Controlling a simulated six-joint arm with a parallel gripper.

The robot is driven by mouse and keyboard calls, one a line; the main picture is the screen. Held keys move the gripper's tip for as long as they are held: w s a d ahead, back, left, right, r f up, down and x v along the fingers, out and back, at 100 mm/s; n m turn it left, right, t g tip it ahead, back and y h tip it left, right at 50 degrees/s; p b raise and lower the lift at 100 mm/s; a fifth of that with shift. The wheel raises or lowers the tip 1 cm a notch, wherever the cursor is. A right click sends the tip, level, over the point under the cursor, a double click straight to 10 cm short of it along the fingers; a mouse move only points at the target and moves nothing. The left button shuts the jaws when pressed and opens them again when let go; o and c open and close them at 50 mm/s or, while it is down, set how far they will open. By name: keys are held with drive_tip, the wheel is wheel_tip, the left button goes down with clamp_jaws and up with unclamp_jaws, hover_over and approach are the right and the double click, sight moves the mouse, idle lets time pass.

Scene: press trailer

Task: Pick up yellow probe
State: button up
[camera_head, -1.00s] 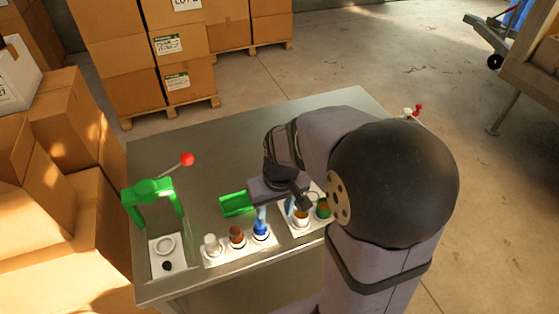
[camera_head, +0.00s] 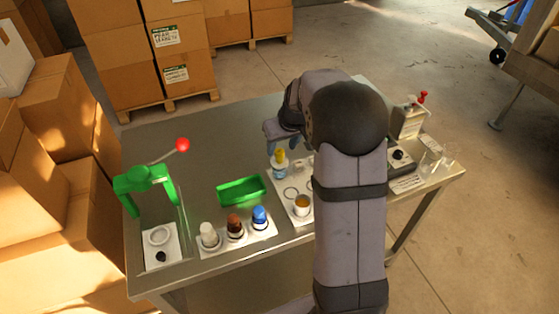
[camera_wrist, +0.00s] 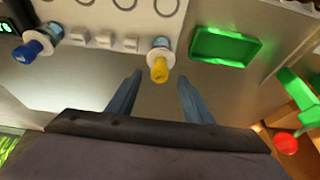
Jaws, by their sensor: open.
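The yellow probe (camera_wrist: 159,66) stands in a white collar on the edge of a white plate in the wrist view. It also shows in the head view (camera_head: 280,157), partly below my arm's end. My gripper (camera_wrist: 159,78) is open and empty, with one blue finger on each side of the probe's line in the wrist view. The probe's yellow tip lies a little beyond or level with the fingertips; I cannot tell how far apart in depth. In the head view the blue fingers (camera_head: 281,144) are just above the probe.
A green tray (camera_head: 241,203) lies beside the probe's plate. White, brown and blue capped holders (camera_head: 234,226) stand in front. A green press (camera_head: 145,182) with a red-knobbed lever is at left. A blue probe (camera_wrist: 30,48) stands at left in the wrist view.

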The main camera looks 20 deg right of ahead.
sight(280, 152)
drive_tip(key=shift+p+x, duration=1.45)
drive_tip(key=shift+x, duration=1.4)
drive_tip(key=c, duration=0.8)
